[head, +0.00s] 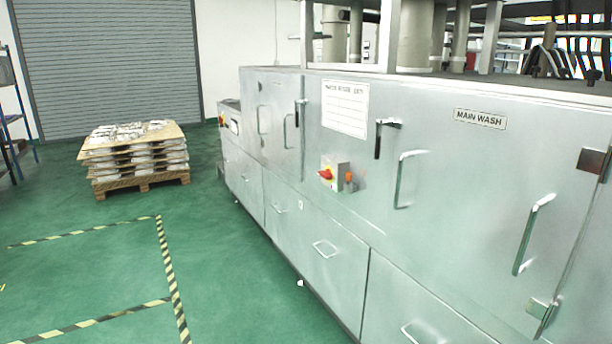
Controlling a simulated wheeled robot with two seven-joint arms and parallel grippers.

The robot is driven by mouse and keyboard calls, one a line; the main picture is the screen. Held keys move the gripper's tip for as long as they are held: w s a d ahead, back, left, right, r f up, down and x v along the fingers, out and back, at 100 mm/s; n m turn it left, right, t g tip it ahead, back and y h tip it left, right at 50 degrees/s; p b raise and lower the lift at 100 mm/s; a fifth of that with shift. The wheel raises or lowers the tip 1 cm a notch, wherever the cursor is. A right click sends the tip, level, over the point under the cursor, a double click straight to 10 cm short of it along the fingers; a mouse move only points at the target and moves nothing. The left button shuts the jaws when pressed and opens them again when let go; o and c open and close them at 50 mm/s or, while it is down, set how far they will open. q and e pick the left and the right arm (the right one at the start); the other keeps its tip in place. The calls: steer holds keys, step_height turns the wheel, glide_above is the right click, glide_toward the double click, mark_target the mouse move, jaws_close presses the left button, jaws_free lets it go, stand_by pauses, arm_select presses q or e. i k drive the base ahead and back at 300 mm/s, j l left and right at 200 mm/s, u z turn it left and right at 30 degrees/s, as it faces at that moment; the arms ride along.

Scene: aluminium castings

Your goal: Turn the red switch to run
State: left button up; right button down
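Neither of my grippers shows in the head view.
The machine has several handles and doors, with a MAIN WASH label (480,119) at upper right. A pallet of stacked castings (138,158) stands at the back left. Green floor (225,270) with yellow-black tape (167,260) is clear in front.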

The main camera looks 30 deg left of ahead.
mark_target(326, 175)
steer(key=u, duration=0.9)
steer(key=i, duration=0.15)
